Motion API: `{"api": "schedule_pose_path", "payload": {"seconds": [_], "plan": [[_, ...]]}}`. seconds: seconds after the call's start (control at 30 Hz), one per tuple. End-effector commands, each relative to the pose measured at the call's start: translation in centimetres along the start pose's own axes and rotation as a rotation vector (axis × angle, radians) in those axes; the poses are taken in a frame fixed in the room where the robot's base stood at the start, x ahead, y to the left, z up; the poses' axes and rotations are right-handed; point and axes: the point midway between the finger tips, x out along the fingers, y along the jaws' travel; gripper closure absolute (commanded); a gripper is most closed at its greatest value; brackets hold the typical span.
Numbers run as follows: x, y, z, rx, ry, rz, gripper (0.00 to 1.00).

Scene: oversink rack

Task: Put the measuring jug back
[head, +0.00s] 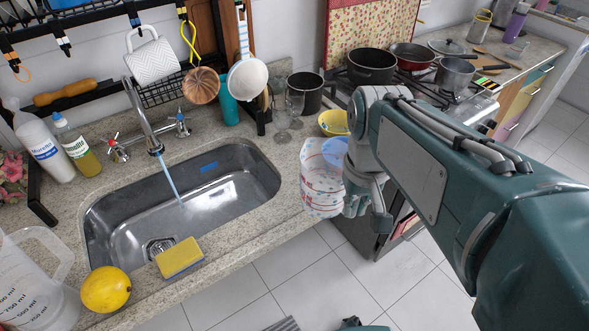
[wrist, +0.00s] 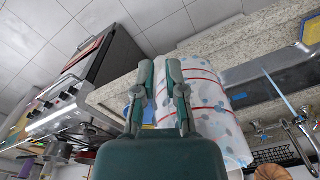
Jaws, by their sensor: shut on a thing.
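A clear measuring jug (head: 35,285) with ml markings and a handle stands at the lower left of the head view, left of the sink and partly cut off. My gripper (head: 356,195) is far from it, on the right side of the sink. It is shut on a white patterned container (head: 320,185) with red lines and bluish spots. In the wrist view the container (wrist: 205,100) lies against my gripper's fingers (wrist: 160,90); the exact contact is partly hidden.
The steel sink (head: 225,205) has running water. A lemon (head: 106,289) and a yellow sponge (head: 180,257) lie at its front edge. A yellow bowl (head: 333,122) and glasses stand behind the container. A rack (head: 165,92) with hanging cups is above; pots (head: 372,66) are on the stove.

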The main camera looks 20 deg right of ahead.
Motion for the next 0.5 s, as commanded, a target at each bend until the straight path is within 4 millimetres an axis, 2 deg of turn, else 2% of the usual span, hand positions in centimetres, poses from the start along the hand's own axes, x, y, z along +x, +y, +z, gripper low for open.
{"api": "schedule_pose_path", "payload": {"seconds": [0.37, 0.5], "plan": [[3.5, -2.7, -6.4, -0.004, -0.004, 0.003, 1.0], [6.0, -3.2, -8.1, -0.002, -0.005, 0.003, 1.0]]}}
